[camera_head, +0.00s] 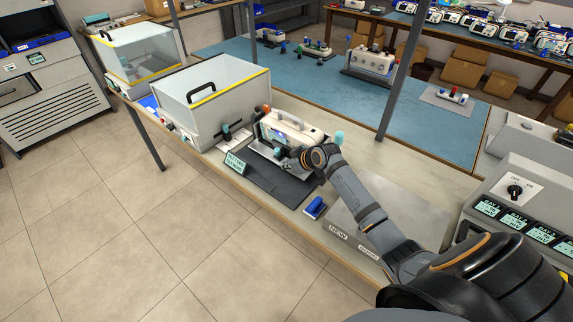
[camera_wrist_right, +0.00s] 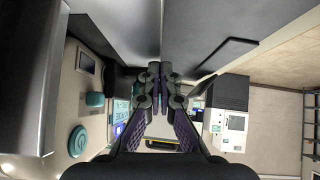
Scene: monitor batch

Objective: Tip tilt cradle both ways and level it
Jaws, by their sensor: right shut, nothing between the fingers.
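The tilt cradle (camera_head: 258,146) is a grey plate over a dark base on the bench, with a white monitor (camera_head: 292,128) standing on it. Whether the cradle is level or slightly tilted I cannot tell. A teal knob (camera_head: 339,137) shows at its right end, just behind my wrist. My right gripper (camera_head: 286,163) is at the front edge of the cradle, over the dark base. In the right wrist view its fingers (camera_wrist_right: 160,86) are together and empty, close below a large grey surface (camera_wrist_right: 205,35). Contact with the cradle is unclear. My left gripper is out of view.
A small green-lettered display (camera_head: 236,163) stands front left of the cradle. A flat grey plate marked NEW (camera_head: 340,231) lies beneath my forearm.

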